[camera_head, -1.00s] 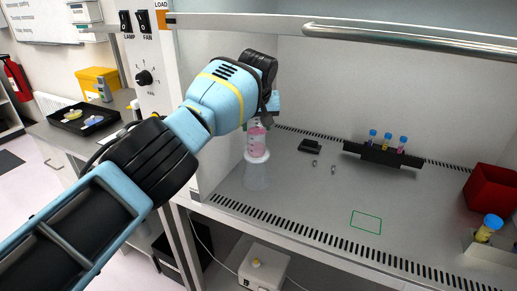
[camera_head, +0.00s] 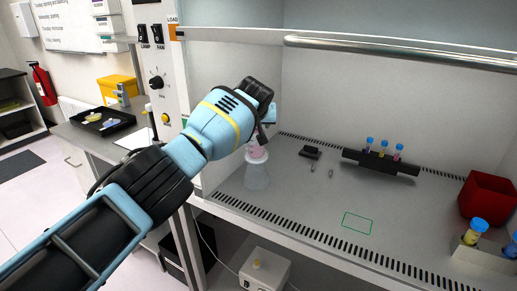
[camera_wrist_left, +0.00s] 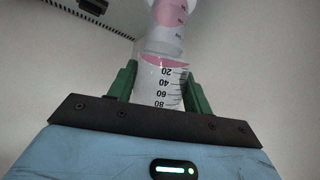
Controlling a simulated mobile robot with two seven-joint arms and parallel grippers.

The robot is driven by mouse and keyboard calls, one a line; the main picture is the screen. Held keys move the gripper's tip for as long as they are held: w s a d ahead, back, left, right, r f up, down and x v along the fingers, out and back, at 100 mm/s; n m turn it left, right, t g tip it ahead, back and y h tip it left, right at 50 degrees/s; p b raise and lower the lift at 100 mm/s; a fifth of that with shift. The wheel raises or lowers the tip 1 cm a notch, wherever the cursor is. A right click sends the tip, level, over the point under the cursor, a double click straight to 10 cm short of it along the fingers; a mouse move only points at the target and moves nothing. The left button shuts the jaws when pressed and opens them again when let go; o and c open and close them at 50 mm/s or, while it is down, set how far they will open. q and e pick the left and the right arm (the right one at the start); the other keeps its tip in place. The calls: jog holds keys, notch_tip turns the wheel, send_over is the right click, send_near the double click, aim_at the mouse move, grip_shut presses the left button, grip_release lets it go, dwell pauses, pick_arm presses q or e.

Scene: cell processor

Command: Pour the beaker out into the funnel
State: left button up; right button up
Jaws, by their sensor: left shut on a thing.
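The clear graduated beaker (camera_wrist_left: 160,90) is held between the green fingers of my left gripper (camera_wrist_left: 160,78). Pink liquid shows at its far end, by the 20 mark. In the head view my left gripper (camera_head: 264,128) is above the funnel and hides most of the beaker. The pale funnel (camera_head: 257,158) sits on top of a clear conical flask (camera_head: 256,177) on the cabinet floor. Pink shows just above the funnel's rim. In the wrist view, a clear vessel with pink in it appears beyond the beaker. I cannot tell whether liquid is flowing. My right gripper is not in view.
The cabinet's left wall (camera_head: 235,90) is close behind my left gripper. A dark rack (camera_head: 380,163) with several capped tubes stands at the back. A red bin (camera_head: 488,195) is at the right. The floor around the green rectangle (camera_head: 357,223) is clear.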

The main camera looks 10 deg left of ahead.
pick_arm(q)
jog(key=shift+w+a+f, duration=0.15)
jog(key=shift+f, duration=0.1)
jog(key=shift+w+f+t, duration=0.1)
jog(key=shift+w+t, duration=0.05)
jog(key=shift+t, duration=0.95)
jog(key=shift+w+f+t+y, duration=0.15)
jog(key=shift+w+t+y, duration=0.15)
jog(key=shift+t, duration=0.6)
jog(key=shift+r, duration=2.5)
jog(key=shift+f, duration=0.1)
